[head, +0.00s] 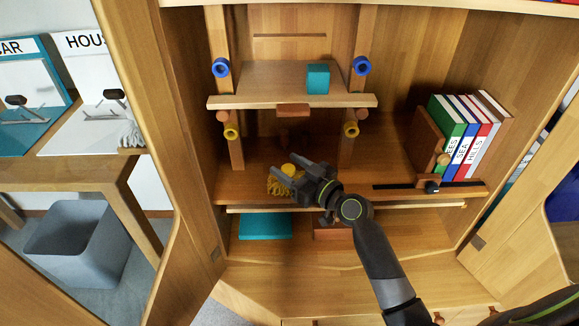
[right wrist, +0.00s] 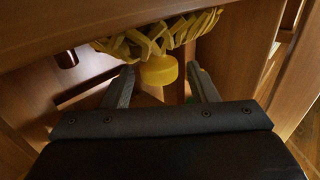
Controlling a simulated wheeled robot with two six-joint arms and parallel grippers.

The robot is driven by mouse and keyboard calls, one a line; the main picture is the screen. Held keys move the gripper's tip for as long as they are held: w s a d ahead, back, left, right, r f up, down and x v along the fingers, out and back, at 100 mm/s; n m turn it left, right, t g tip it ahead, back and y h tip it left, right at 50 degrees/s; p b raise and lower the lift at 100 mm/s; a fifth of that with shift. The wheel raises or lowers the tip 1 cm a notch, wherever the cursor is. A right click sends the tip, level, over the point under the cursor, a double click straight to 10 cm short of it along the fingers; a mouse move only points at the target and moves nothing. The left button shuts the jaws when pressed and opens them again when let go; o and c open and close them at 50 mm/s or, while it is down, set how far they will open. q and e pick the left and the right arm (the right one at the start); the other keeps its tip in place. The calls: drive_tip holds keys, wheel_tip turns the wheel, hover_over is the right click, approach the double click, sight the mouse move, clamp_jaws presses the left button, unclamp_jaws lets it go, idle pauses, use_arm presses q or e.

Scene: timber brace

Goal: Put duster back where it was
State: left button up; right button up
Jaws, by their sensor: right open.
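A yellow duster with a looped fringe (head: 279,187) and a round yellow knob (head: 289,170) lies on the cabinet's middle shelf, below the small raised shelf. In the right wrist view the knob (right wrist: 159,70) shows between and slightly beyond my fingertips, with the fringe (right wrist: 160,34) behind it. My right gripper (head: 283,178) is open at the duster, one finger on either side of the knob's line; I cannot tell whether it touches. It partly hides the duster in the head view. My left gripper is not in view.
A raised shelf (head: 240,101) bearing a teal block (head: 318,79) sits on pegged uprights above. Books (head: 465,135) stand right, beside a wooden bookend (head: 430,137). A rail (head: 400,206) runs along the front. A grey fringed thing (head: 130,134) hangs at the left table's edge.

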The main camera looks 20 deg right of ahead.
use_arm(q)
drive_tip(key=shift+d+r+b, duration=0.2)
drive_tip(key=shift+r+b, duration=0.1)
drive_tip(key=shift+b, duration=0.15)
use_arm(e)
drive_tip(key=v, duration=1.2)
drive_tip(key=s+a+f+m+g+h, duration=0.25)
drive_tip(key=s+f+g, duration=0.35)
drive_tip(key=s+f, duration=0.65)
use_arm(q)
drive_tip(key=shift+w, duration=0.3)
use_arm(e)
drive_tip(key=s+d+f+m+g+h, duration=0.2)
drive_tip(key=s+f+g, duration=0.1)
drive_tip(key=s, duration=0.4)
drive_tip(key=s+d+f+m+g+h, duration=0.2)
drive_tip(key=s+f+g+h, duration=0.1)
drive_tip(key=s, duration=0.4)
drive_tip(key=shift+s+f+m, duration=0.35)
drive_tip(key=shift+f, duration=0.55)
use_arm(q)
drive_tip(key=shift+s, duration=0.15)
